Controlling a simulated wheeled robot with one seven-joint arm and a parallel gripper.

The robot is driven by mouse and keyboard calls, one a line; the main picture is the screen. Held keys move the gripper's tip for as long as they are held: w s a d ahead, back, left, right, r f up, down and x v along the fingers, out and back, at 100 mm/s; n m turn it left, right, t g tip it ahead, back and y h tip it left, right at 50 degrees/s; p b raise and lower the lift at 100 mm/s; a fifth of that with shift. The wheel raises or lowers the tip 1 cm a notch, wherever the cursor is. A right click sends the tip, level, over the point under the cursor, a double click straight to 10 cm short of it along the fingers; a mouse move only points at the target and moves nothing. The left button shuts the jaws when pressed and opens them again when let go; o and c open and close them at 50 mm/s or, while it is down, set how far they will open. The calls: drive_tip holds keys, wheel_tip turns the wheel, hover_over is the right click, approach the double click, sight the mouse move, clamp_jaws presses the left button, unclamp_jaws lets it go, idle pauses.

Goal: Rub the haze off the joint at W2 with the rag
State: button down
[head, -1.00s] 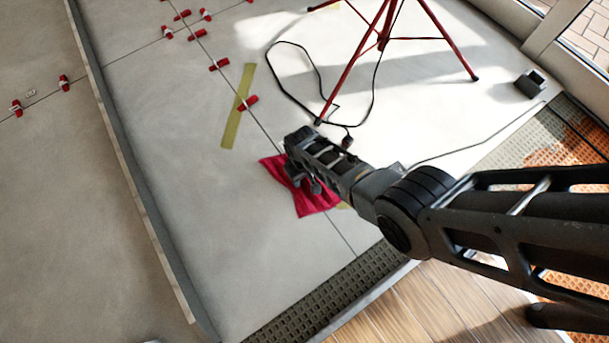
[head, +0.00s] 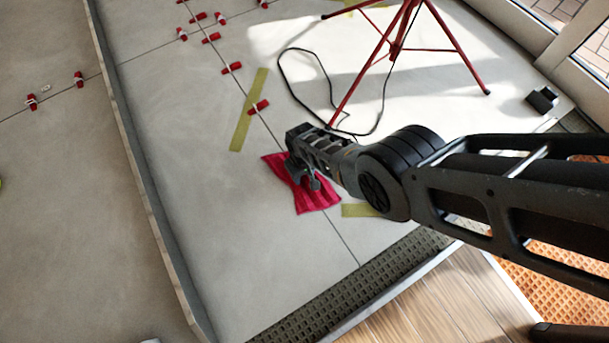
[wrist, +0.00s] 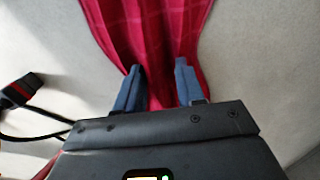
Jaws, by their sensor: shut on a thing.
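A crimson rag (head: 315,196) lies spread over the joint (head: 343,240) between grey tiles, at the middle of the head view. My gripper (head: 307,181) reaches down onto the rag from the right. In the wrist view the rag (wrist: 155,30) runs up from between the two fingers of my gripper (wrist: 160,80), which pinch it. The stretch of joint under the rag is hidden, so I cannot tell whether haze is there. No W2 label is readable.
A dark raised strip (head: 135,140) runs along the left.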

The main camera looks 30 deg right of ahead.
drive_tip(key=shift+r, duration=0.15)
wheel_tip(320, 180, up, 8)
drive_tip(key=p, duration=0.7)
drive_tip(key=shift+p, duration=0.35)
drive_tip(key=shift+w, duration=0.1)
